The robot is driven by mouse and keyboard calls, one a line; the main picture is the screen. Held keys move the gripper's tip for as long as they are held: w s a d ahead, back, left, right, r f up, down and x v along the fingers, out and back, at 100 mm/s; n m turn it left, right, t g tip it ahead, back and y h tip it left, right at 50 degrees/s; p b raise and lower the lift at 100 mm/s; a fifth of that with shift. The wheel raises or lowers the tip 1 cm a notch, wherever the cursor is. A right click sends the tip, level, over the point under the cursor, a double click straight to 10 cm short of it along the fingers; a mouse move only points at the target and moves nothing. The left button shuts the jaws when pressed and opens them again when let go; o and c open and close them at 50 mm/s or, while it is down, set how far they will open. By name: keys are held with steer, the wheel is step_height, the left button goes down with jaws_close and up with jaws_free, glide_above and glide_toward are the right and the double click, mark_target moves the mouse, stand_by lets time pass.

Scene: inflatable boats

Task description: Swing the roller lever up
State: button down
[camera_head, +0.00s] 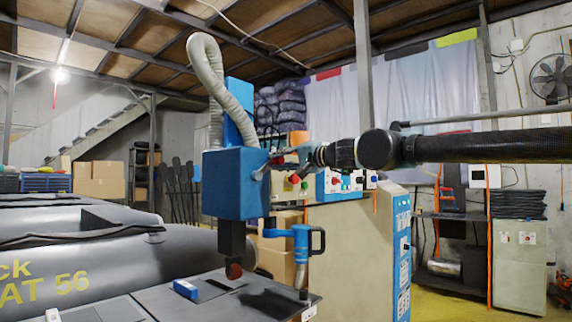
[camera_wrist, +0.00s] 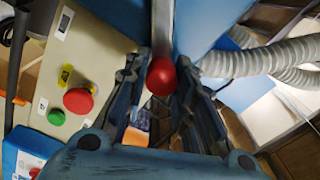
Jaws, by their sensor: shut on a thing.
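The roller lever is a grey metal rod with a red ball knob (camera_wrist: 161,76). In the head view its rod (camera_head: 261,171) slants up and to the right from the side of a blue machine head (camera_head: 232,185). My gripper (camera_head: 279,160) reaches in from the right and is closed around the knob end of the lever. In the wrist view my gripper (camera_wrist: 158,72) has one finger on each side of the knob, and the rod runs up between them. The exact contact on the knob is partly hidden in the head view.
A grey hose (camera_head: 208,70) rises above the machine. A blue handle (camera_head: 300,240) stands on the dark worktable (camera_head: 150,300) below. A large grey inflatable boat (camera_head: 110,265) lies at left. A control cabinet (camera_head: 345,250) stands behind my arm.

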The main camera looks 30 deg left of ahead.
steer(key=c, duration=1.3)
jaws_free()
steer(key=shift+s, duration=0.1)
steer(key=shift+c, duration=0.2)
steer(key=shift+d, duration=0.15)
steer(key=s+d, duration=0.2)
steer(key=d, duration=0.9)
steer(key=shift+d, duration=0.35)
steer(key=shift+w, duration=0.1)
